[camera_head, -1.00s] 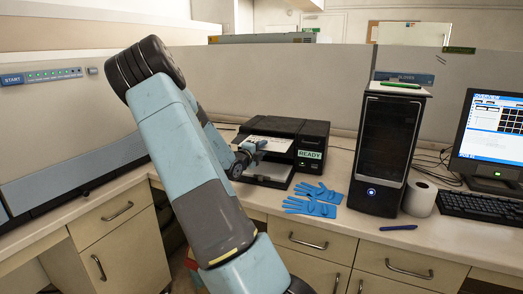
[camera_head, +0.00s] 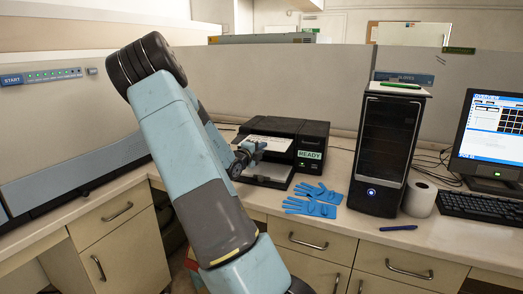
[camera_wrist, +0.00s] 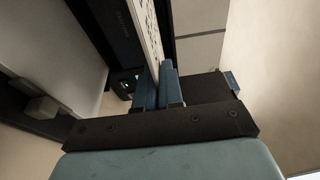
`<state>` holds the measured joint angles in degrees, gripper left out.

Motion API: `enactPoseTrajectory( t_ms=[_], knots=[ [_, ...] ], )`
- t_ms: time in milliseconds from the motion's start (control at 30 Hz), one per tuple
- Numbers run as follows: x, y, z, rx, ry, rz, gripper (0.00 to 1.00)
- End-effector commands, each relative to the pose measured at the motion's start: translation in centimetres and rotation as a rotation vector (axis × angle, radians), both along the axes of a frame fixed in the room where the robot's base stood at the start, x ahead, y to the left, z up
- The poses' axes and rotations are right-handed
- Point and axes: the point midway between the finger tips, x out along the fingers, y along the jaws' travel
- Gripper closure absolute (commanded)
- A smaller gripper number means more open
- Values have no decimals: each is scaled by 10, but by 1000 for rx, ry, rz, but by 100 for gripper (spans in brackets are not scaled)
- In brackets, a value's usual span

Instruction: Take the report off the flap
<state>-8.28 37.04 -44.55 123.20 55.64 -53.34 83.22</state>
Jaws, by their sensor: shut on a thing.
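The black printer (camera_head: 309,131) stands on the counter with a READY label on its front. The report (camera_head: 268,143) is a white printed sheet lying at the printer's front, partly hidden by my gripper. In the wrist view the report (camera_wrist: 146,32) shows edge-on as a narrow printed strip running down to the blue fingers. My gripper (camera_wrist: 169,86) is shut on the report's near edge. In the head view my gripper (camera_head: 257,150) is at the printer's front, above a pale lower tray (camera_head: 269,171). I cannot tell whether the sheet still touches the flap.
Blue gloves (camera_head: 313,200) lie on the counter just right of the printer's front. A black computer tower (camera_head: 385,150) stands further right, with a paper roll (camera_head: 420,198) beside it. A blue pen (camera_head: 398,228) lies near the counter's front edge. Drawers are below.

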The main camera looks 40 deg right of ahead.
Motion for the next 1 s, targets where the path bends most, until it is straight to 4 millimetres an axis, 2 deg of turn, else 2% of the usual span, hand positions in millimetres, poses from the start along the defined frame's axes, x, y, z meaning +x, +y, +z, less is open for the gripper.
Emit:
enactPoseTrajectory(
  t_ms=[700, 1000],
  knots=[
    [-7, 14, 24, -1, -1, 0, 100],
    [-12, 23, 29, 0, 0, 1, 100]
  ],
)
